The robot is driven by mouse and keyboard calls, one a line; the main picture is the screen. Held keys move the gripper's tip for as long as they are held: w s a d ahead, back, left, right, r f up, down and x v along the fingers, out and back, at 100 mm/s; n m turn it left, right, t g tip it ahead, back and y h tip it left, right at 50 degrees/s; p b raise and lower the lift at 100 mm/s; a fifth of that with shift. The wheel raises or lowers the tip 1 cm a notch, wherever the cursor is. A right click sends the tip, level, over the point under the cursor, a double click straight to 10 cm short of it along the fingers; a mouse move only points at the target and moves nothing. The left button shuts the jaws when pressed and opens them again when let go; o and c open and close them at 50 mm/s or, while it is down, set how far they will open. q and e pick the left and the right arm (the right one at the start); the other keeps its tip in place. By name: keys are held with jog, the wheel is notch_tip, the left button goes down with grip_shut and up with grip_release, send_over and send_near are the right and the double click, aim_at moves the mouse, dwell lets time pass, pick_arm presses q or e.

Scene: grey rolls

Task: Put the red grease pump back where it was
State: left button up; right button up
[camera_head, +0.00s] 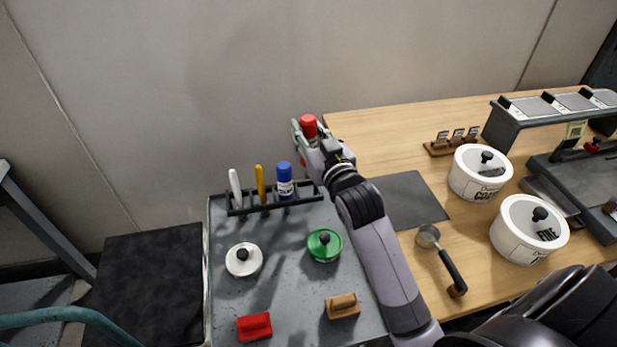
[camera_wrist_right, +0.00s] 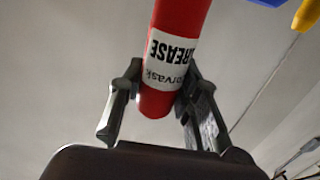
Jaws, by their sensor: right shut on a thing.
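The red grease pump (camera_head: 308,124) is a red cylinder with a white label reading "GREASE". The rack stands at the back of the grey tray and holds a white tool (camera_head: 235,190), a yellow tool (camera_head: 260,184) and a blue bottle (camera_head: 285,180). My left gripper is not seen.
On the grey tray (camera_head: 290,285) are a white-lidded pot (camera_head: 244,260), a green-lidded pot (camera_head: 324,245), a red block (camera_head: 254,326) and a tan block (camera_head: 342,306). On the wooden table (camera_head: 400,105) to the right are two white containers (camera_head: 480,172) and a scoop (camera_head: 429,237).

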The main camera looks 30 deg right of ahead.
aim_at(308, 178)
notch_tip(308, 178, down, 12)
jog(key=shift+r+b, duration=0.2)
jog(key=shift+b, duration=0.3)
jog(key=shift+f, duration=0.15)
jog(key=o, duration=1.2)
jog(key=shift+c, duration=0.2)
jog(key=shift+s+r, duration=0.1)
jog(key=shift+r, duration=0.1)
jog(key=s+a, duration=0.1)
jog(key=s, duration=1.1)
jog(key=shift+b, duration=0.4)
